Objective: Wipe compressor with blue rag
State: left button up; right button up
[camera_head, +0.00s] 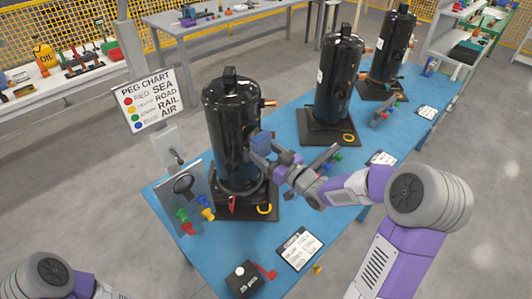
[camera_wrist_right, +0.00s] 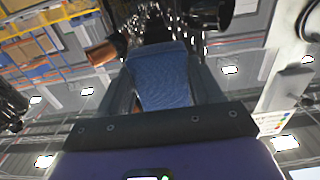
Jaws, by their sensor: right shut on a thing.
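The nearest black compressor (camera_head: 226,110) stands upright on a dark base plate at the near end of the blue table (camera_head: 262,236). My right gripper (camera_head: 264,146) is at the right side of its body, shut on a blue rag (camera_head: 259,138). The rag looks pressed against or very close to the shell; contact is hard to tell. In the right wrist view the blue rag (camera_wrist_right: 158,78) fills the space between the fingers, with a copper pipe stub (camera_wrist_right: 105,52) of the compressor beside it. Of my left arm only a part shows at the bottom left; its gripper is outside the view.
Two more black compressors (camera_head: 338,75) (camera_head: 389,45) stand farther back on the table. A stand with coloured pegs (camera_head: 183,215) is left of the nearest one. A peg chart sign (camera_head: 145,98), a clipboard (camera_head: 299,248) and a black box (camera_head: 244,280) are nearby.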

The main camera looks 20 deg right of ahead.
aim_at(264, 142)
jog(key=shift+b+x, duration=0.3)
jog(key=shift+x, duration=0.75)
jog(key=shift+r, duration=0.15)
jog(key=shift+s+r+p, duration=0.15)
jog(key=shift+r+p, duration=1.25)
jog(key=shift+r, duration=0.5)
notch_tip(264, 142, down, 4)
jog(key=b, duration=0.4)
jog(key=shift+f, duration=0.1)
jog(key=shift+a, duration=0.1)
